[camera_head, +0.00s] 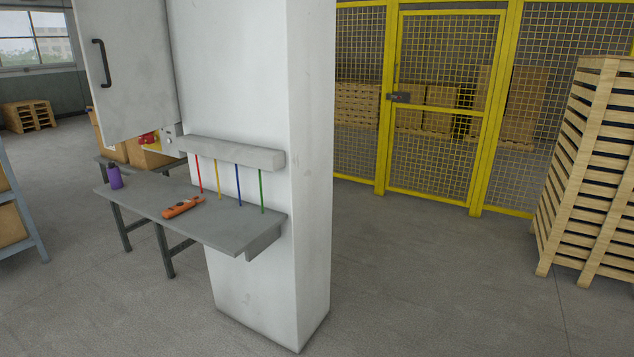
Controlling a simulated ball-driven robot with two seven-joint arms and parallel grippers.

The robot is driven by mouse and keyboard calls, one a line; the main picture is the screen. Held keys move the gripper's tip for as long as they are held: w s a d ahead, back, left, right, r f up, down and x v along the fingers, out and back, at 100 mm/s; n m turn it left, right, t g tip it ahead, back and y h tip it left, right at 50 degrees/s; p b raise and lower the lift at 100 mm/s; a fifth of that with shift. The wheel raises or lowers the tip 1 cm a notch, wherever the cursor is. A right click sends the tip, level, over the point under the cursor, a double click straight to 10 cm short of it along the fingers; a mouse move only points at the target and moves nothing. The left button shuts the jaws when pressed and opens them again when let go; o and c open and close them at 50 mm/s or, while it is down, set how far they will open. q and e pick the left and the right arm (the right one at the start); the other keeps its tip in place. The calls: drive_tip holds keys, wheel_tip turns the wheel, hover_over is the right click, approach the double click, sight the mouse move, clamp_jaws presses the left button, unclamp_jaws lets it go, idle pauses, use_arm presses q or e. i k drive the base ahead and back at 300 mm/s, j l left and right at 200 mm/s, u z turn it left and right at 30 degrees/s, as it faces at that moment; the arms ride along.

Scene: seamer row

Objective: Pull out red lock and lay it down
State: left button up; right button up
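A small red object (149,138), possibly the red lock, shows below the open grey door at the left of the white column. A yellow part (152,149) is close to it, and a grey piece (172,133) with a small round feature is at its right. It is too small and partly covered to tell its shape or what it sits in. A thin red rod (199,175) also runs between the grey ledge (230,151) and the grey shelf table (235,226). Neither of my grippers is in view.
An orange tool (183,207) and a purple bottle (114,177) are on the shelf table. Yellow, blue and green rods (238,184) stand beside the red one. The grey door (125,70) hangs above. A white column (270,290) stands mid-view. Floor (420,290) at right is clear.

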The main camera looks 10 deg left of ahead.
sight(149, 139)
drive_tip(key=i+l+u, duration=0.15)
drive_tip(key=i+u, duration=0.2)
drive_tip(key=i, duration=0.15)
drive_tip(key=i+l+u, duration=0.3)
drive_tip(key=i, duration=0.2)
drive_tip(key=i+l+u, duration=0.2)
drive_tip(key=i+u, duration=0.15)
drive_tip(key=i+l+u, duration=0.25)
drive_tip(key=u, duration=0.15)
drive_tip(key=i+l+u, duration=0.35)
drive_tip(key=i+j+z, duration=0.15)
drive_tip(key=j, duration=0.35)
drive_tip(key=j+z, duration=0.1)
drive_tip(key=j, duration=0.45)
drive_tip(key=i+j+z, duration=0.15)
drive_tip(key=j, duration=0.4)
drive_tip(key=i+j+z, duration=0.3)
drive_tip(key=j, duration=0.25)
drive_tip(key=i+j+z, duration=0.1)
drive_tip(key=i+j, duration=0.2)
drive_tip(key=i+j+z, duration=0.15)
drive_tip(key=j, duration=0.2)
drive_tip(key=i+j+z, duration=0.15)
drive_tip(key=j, duration=0.2)
drive_tip(key=i+j+z, duration=0.15)
drive_tip(key=j, duration=0.2)
drive_tip(key=i+j+z, duration=0.1)
drive_tip(key=j, duration=0.25)
drive_tip(key=i, duration=0.05)
